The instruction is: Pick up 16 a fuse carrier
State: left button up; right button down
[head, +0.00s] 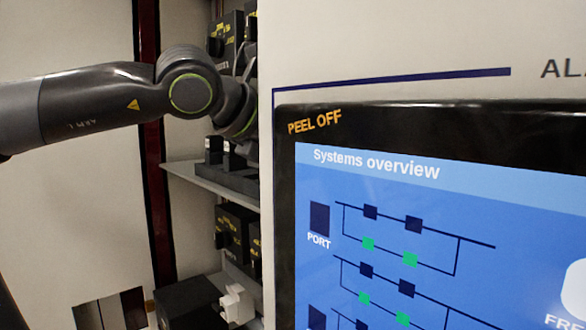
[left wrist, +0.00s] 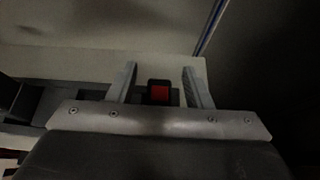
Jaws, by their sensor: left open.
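My left gripper (left wrist: 158,68) is open in the left wrist view, one finger on each side of a small black block with a red face (left wrist: 159,92). The fingers stand apart from the block. It may be a fuse carrier, but I cannot read a rating on it. In the head view my left arm reaches in from the left, and its gripper is hidden behind the panel edge. Small black parts with pale marks (head: 213,150) stand on a shelf just below the arm; I cannot read them. My right gripper is not in view.
A large panel with a blue systems screen (head: 400,240) fills the right of the head view and blocks the bay behind it. A grey shelf (head: 190,178) juts out under the arm. Black breakers (head: 236,232) and a white block (head: 236,305) sit lower down.

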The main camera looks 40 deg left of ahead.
pick_arm(q)
jog(key=shift+s, duration=0.1)
jog(key=shift+c, duration=0.8)
grip_shut()
jog(key=shift+a+r, duration=0.1)
jog(key=shift+r, duration=0.1)
